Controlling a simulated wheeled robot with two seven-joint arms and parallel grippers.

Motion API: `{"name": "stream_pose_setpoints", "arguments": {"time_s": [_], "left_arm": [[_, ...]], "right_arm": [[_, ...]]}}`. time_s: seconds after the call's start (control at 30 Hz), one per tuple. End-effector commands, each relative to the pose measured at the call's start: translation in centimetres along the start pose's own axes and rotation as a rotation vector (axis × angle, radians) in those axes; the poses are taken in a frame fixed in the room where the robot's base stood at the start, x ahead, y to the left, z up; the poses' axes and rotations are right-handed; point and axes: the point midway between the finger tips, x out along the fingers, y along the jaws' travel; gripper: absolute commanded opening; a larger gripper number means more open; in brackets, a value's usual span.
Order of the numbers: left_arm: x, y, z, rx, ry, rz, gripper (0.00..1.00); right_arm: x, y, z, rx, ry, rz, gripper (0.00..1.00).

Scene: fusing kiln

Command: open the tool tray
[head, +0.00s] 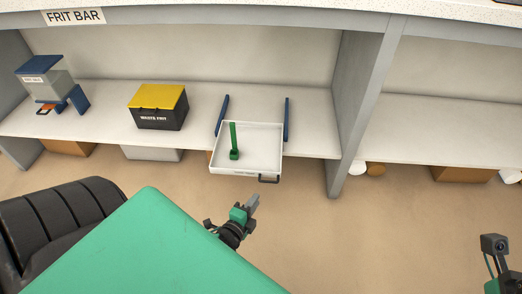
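The tool tray (262,141) is a shallow white tray between two dark blue rails (287,119) on the shelf. It is slid out, with its front part past the shelf edge. A dark handle (269,179) is on its front at the right. A green scoop-like tool (234,153) stands in it. My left gripper (254,199) is just below and left of the handle, apart from it in the picture; its fingers look close together, but their gap is unclear. Part of my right gripper (494,243) shows at the lower right, far from the tray; its fingertips cannot be made out.
A black bin with a yellow lid (158,96), labelled waste frit, stands left of the tray. A grey and blue dispenser (47,80) is farther left. A grey upright panel (368,90) stands to the right. Boxes (152,154) are under the shelf. The right shelf (440,130) is clear.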

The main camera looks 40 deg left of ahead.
Motion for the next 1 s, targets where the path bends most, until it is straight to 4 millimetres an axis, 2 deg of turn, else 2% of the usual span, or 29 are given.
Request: {"name": "stream_pose_setpoints", "arguments": {"time_s": [0.03,0.1,0.33,1.0], "left_arm": [[-1.2,-0.2,0.0,-0.002,-0.001,0.002,0.18],[-2.4,-0.2,0.0,-0.002,-0.001,0.002,0.18],[-4.6,0.0,0.0,-0.001,0.000,0.001,0.18],[-4.8,-0.1,-0.1,-0.004,0.003,-0.005,0.18]], "right_arm": [[0.2,0.1,0.0,-0.004,-0.008,0.002,0.69],[0.1,0.2,-0.1,-0.008,-0.016,0.004,0.69],[-0.2,0.3,0.1,-0.007,-0.033,0.009,0.69],[-0.2,0.2,0.1,-0.006,-0.033,0.008,0.69]]}}
